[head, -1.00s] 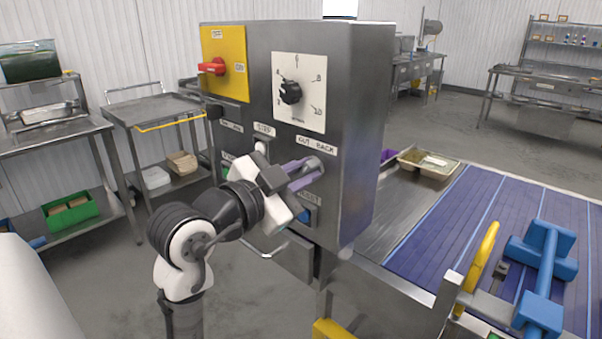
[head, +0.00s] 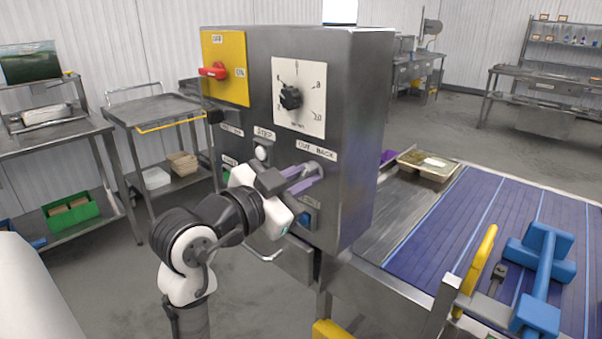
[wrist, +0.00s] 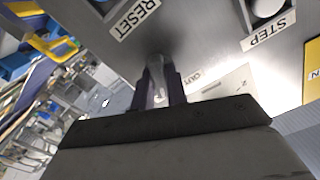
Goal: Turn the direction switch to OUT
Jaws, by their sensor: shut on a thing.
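The direction switch (wrist: 158,66) is a small grey knob on the front of the steel control box, below the OUT BACK label (head: 317,150). My gripper (head: 314,180) reaches it from the left, its purple fingers against the panel. In the wrist view my gripper (wrist: 161,84) has one finger on each side of the knob and is shut on it. In the head view the fingers mostly hide the knob, so I cannot tell which way it points. The OUT lettering (wrist: 194,77) shows beside the fingers in the wrist view.
The STEP button (head: 262,152) is above left of my fingers and the blue RESET button (head: 306,219) is below. A black dial (head: 290,97) and a red switch (head: 213,72) are higher on the box. A blue conveyor belt (head: 440,235) lies to the right.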

